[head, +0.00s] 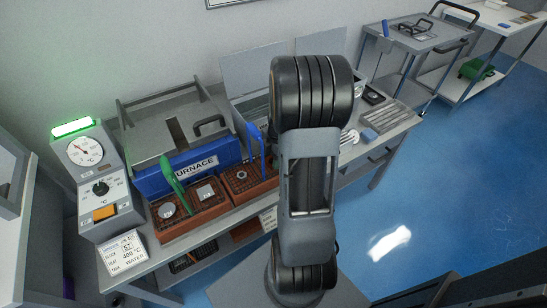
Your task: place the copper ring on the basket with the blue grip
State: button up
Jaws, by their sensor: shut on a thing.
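The basket with the blue grip (234,196) is a reddish-brown mesh tray on the bench in front of the furnace, just left of my arm. Its blue grip (256,148) stands up at the back. A small grey ring-shaped piece (241,175) lies in it. My arm covers the area to the right of this basket. My gripper does not show; it seems hidden behind my arm. I cannot make out a copper ring anywhere.
A similar basket with a green grip (172,177) stands to the left, holding grey pieces. Behind is the furnace (190,172); at left stands a control box with a dial (84,152). Carts (415,36) stand at the back right. The blue floor (450,160) is clear.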

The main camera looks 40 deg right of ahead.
jog(key=shift+f, duration=0.2)
jog(key=o, duration=0.7)
jog(key=shift+r, duration=0.1)
jog(key=r, duration=0.4)
jog(key=d+r+p, duration=0.1)
jog(key=r, duration=0.3)
jog(key=r+p, duration=0.1)
jog(key=r, duration=0.3)
jog(key=shift+s+d+r, duration=0.1)
jog(key=shift+s+d, duration=0.05)
jog(key=shift+d, duration=0.25)
